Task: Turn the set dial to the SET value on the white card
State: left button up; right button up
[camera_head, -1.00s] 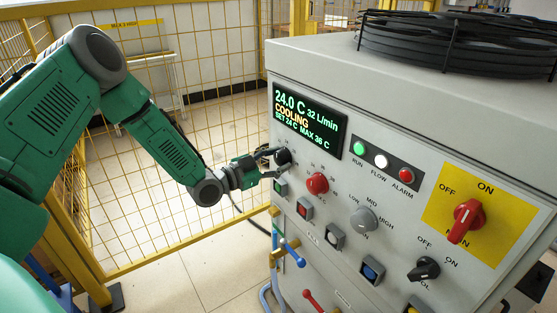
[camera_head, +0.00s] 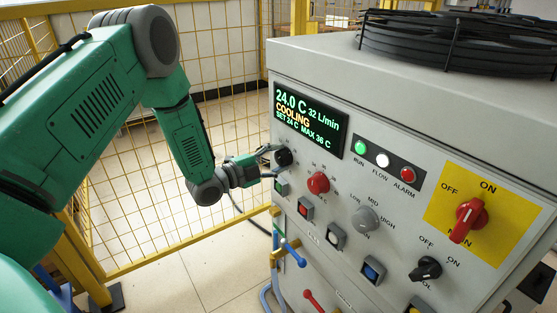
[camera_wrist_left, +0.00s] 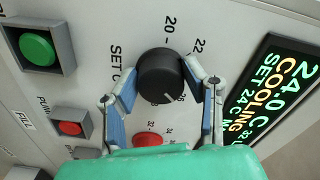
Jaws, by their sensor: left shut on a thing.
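The black set dial (camera_head: 283,157) is at the left of the cabinet's front panel, below the display. In the left wrist view the dial (camera_wrist_left: 160,75) has a white pointer line and numbers around it, with 20 and 22 readable. My left gripper (camera_head: 266,162) is at the dial, its fingers on either side of it; the wrist view shows the fingers (camera_wrist_left: 163,88) shut on it. The display (camera_head: 308,120) reads 24.0 C, 32 L/min, COOLING, SET 24 C, MAX 36 C. The white card is not clearly seen. My right gripper is out of view.
A red knob (camera_head: 318,182) sits just right of and below the dial, with a grey knob (camera_head: 365,219) beyond. Push buttons, including a green one (camera_wrist_left: 38,48), are close by. A red main switch (camera_head: 468,219) is farther right. A yellow mesh fence (camera_head: 150,225) stands behind my arm.

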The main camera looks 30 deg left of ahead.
pick_arm(q)
jog(key=shift+f+m, duration=0.1)
jog(key=shift+m, duration=0.2)
dwell(0.4)
jog(key=o, duration=1.2)
jog(key=shift+c, duration=0.2)
jog(key=shift+s, duration=0.15)
jog(key=v, duration=1.1)
jog(key=shift+s+a, duration=0.2)
jog(key=shift+s, duration=0.05)
jog(key=shift+f, duration=0.1)
